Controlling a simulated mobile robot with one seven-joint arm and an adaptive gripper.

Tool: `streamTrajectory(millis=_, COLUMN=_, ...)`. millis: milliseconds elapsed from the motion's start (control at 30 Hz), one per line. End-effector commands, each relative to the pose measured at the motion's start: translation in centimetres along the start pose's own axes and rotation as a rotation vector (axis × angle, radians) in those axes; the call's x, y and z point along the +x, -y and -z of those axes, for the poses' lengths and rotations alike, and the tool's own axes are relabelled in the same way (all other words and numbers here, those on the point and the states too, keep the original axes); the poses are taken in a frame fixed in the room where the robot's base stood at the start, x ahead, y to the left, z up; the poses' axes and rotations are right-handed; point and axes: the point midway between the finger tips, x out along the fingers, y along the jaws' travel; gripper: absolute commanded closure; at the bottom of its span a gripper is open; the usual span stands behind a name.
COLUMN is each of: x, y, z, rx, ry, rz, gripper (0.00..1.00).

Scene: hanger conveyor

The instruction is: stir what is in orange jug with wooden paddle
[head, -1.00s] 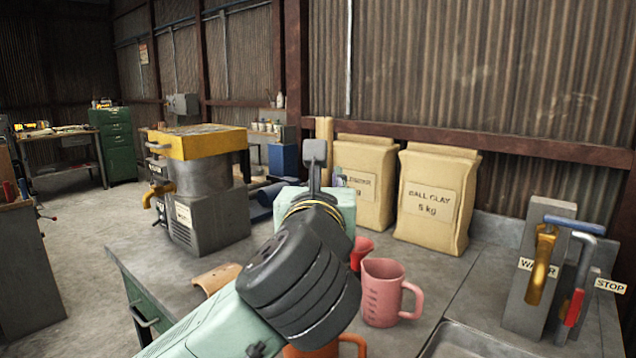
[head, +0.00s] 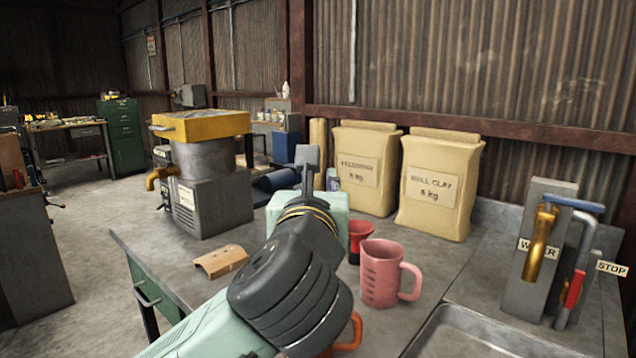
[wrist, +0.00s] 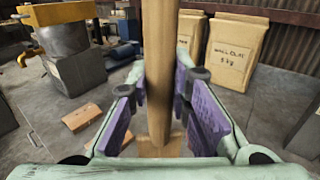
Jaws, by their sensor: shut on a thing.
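My gripper (wrist: 160,105) is shut on the wooden paddle (wrist: 159,60), its purple pads on either side of the shaft. The paddle stands about upright in the wrist view, with a wider tan part low between the fingers. In the head view its upper end (head: 319,150) shows behind my wrist, and my arm hides the fingers. The orange jug shows only in the head view, by its handle (head: 356,332) at the bottom edge; my arm hides most of its body. Its contents are out of sight, and I cannot tell where the paddle's lower end is relative to it.
A pink measuring jug (head: 380,275) and a red funnel-like item (head: 360,238) stand right of my arm. Two clay bags (head: 437,190) stand behind. A curved tan piece (head: 220,261) lies left. A sink (head: 425,335) and water tap (head: 540,250) are at right.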

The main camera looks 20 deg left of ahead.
Motion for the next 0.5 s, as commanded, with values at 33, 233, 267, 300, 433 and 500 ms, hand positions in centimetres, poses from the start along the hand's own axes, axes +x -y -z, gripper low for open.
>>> streamTrajectory(millis=33, x=0.0, y=0.0, z=1.0, rx=0.0, ry=0.0, rz=0.0, gripper=1.0)
streamTrajectory(millis=233, x=0.0, y=0.0, z=3.1, rx=0.0, ry=-0.002, rz=0.0, gripper=1.0)
streamTrajectory(millis=267, x=0.0, y=0.0, z=3.4, rx=0.0, ry=-0.003, rz=0.0, gripper=1.0)
streamTrajectory(millis=300, x=0.1, y=0.0, z=3.9, rx=0.001, ry=-0.005, rz=0.001, gripper=1.0)
streamTrajectory(millis=433, x=0.1, y=0.0, z=5.3, rx=0.001, ry=-0.007, rz=0.0, gripper=1.0)
streamTrajectory(millis=500, x=0.1, y=0.0, z=5.9, rx=0.001, ry=-0.005, rz=0.0, gripper=1.0)
